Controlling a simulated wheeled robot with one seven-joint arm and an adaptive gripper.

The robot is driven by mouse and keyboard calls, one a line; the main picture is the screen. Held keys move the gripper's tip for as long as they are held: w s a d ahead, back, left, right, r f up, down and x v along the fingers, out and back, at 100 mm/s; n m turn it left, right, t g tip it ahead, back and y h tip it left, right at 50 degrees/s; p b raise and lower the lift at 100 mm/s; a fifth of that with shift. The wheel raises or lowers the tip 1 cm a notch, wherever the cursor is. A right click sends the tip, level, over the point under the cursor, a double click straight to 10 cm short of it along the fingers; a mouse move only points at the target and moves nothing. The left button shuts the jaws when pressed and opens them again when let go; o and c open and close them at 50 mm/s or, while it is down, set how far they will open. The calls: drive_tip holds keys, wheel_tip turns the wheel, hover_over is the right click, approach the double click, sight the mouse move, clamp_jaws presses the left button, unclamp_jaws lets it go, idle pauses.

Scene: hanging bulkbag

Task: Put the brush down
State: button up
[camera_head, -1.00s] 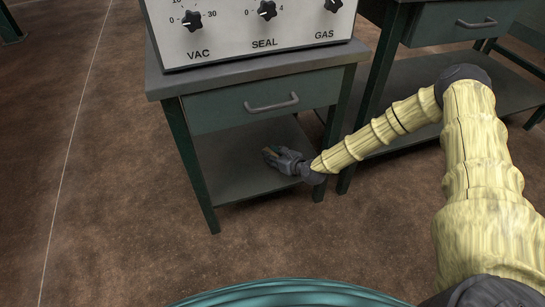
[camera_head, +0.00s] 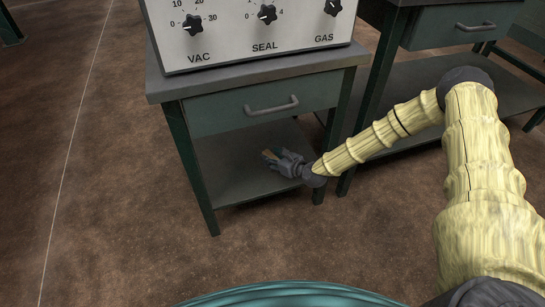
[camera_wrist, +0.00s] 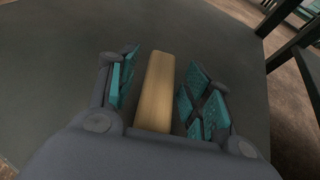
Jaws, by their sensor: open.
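The brush shows as a tan wooden bar (camera_wrist: 155,92) in the wrist view, lying between my gripper's teal-padded fingers (camera_wrist: 158,85). Gaps show between it and the pads on both sides, so my gripper is open around it. In the head view my gripper (camera_head: 272,157) is over the lower shelf (camera_head: 225,180) of the small table, with a bit of the brush (camera_head: 268,153) showing at the fingertips. The brush appears to rest on the dark shelf; its near end is hidden by my gripper's body. No bristles are visible.
The table's drawer with a handle (camera_head: 271,105) is above the shelf. A white control panel (camera_head: 250,30) stands on top. Table legs (camera_head: 190,165) frame the shelf, and a second workbench (camera_head: 465,25) stands at right. The shelf's left part is clear.

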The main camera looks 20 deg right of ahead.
drive_tip(key=p+v, duration=0.3)
drive_tip(key=v, duration=0.8)
drive_tip(key=shift+s+d, duration=0.15)
idle(0.9)
